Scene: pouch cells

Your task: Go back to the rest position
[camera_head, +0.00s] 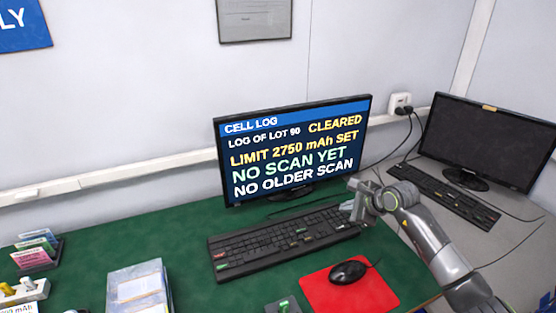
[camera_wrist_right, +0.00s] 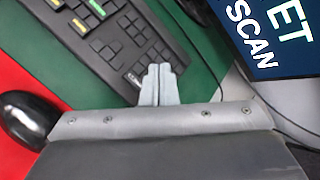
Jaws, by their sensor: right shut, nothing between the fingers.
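My right gripper (camera_head: 352,205) is above the right end of the black keyboard (camera_head: 270,243) in the head view. Its fingers are together and hold nothing. The closed fingertips also show in the right wrist view (camera_wrist_right: 160,72), over the keyboard's edge (camera_wrist_right: 105,40) and the green mat. Whether they touch the keyboard I cannot tell. The monitor (camera_head: 293,155) behind it reads "CELL LOG", "LOG OF LOT 90 CLEARED", "LIMIT 2750 mAh SET", "NO SCAN YET" and "NO OLDER SCAN". My left gripper is not in view.
A black mouse (camera_head: 348,272) lies on a red pad (camera_head: 378,293) in front of the gripper. A second keyboard (camera_head: 443,197) and a dark monitor (camera_head: 487,143) stand at right. A grey-blue box (camera_head: 140,288) and coloured cards (camera_head: 35,250) are at left. Green mat is clear left of the keyboard.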

